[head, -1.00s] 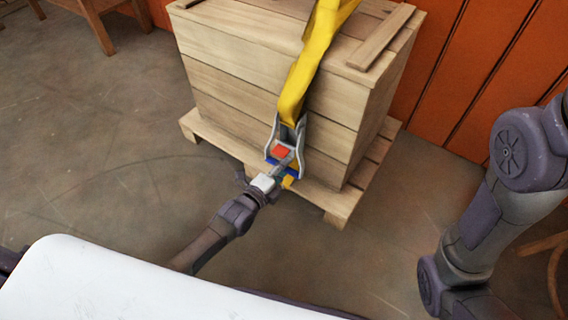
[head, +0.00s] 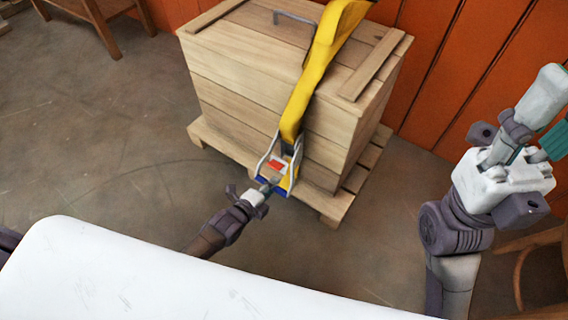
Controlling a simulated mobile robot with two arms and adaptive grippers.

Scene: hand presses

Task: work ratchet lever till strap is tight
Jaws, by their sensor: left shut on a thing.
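A yellow strap (head: 309,88) runs over the top and down the front of a wooden crate (head: 240,80). At its lower end hangs the ratchet (head: 277,164), with a pale metal frame, a red patch and blue and yellow parts, against the crate's lower front. My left gripper (head: 268,187) is shut on the ratchet lever at the ratchet's lower end. The lever is mostly hidden by the fingers. My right gripper (head: 541,117) is raised at the right edge, far from the ratchet. Its fingers look apart with nothing between them, and it is partly cut off.
The crate stands on a wooden pallet (head: 329,207). A bent metal bar (head: 293,17) shows on the crate's top. An orange panelled wall (head: 440,60) is behind. Wooden furniture (head: 93,22) stands at top left, and more (head: 525,255) at lower right. Floor at left is clear.

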